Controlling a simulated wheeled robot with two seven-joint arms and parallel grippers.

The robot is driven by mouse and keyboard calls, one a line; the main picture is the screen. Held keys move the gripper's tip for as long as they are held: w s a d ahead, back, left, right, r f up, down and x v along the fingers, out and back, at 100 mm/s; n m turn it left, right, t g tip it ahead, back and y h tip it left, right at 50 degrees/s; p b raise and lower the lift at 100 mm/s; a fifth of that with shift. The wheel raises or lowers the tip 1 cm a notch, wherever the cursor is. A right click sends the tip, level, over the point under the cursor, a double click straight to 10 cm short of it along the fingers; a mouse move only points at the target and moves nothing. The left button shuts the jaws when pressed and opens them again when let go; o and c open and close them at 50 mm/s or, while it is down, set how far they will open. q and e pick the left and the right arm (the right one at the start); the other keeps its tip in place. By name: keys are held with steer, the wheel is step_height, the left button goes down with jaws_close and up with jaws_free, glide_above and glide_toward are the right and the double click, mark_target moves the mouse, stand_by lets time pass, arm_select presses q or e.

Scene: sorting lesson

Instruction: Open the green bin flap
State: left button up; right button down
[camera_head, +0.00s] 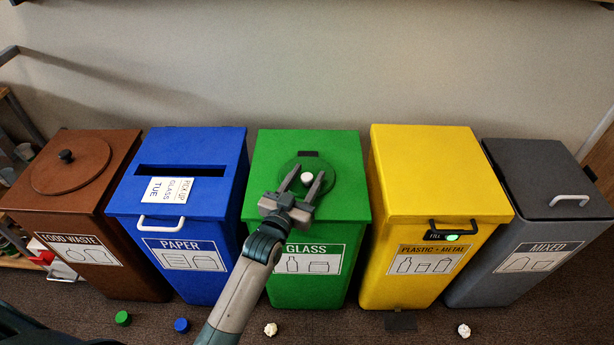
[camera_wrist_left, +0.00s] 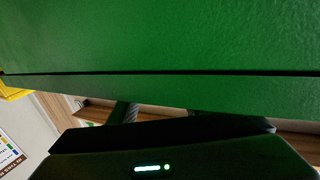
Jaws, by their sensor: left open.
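The green bin (camera_head: 262,200), labelled GLASS, stands in the middle of the row. Its round green flap (camera_head: 318,165) is set in the top and carries a white knob (camera_head: 307,178). The flap looks shut, lying in the lid. My left gripper (camera_head: 307,184) is open over the flap, its two fingers on either side of the knob. I cannot tell whether they touch it. The left wrist view is filled mostly by the green bin's surface (camera_wrist_left: 160,40), with a dark seam across it. My right gripper is not in view.
A brown bin (camera_head: 115,160) and a blue bin (camera_head: 215,140) stand to the left, a yellow bin (camera_head: 425,160) and a grey bin (camera_head: 520,165) to the right. Green (camera_head: 123,318) and blue (camera_head: 181,325) caps and crumpled pieces (camera_head: 270,329) lie on the floor in front.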

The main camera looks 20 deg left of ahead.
arm_select(q)
steer(key=shift+w, duration=0.1)
jaws_close()
stand_by(0.3)
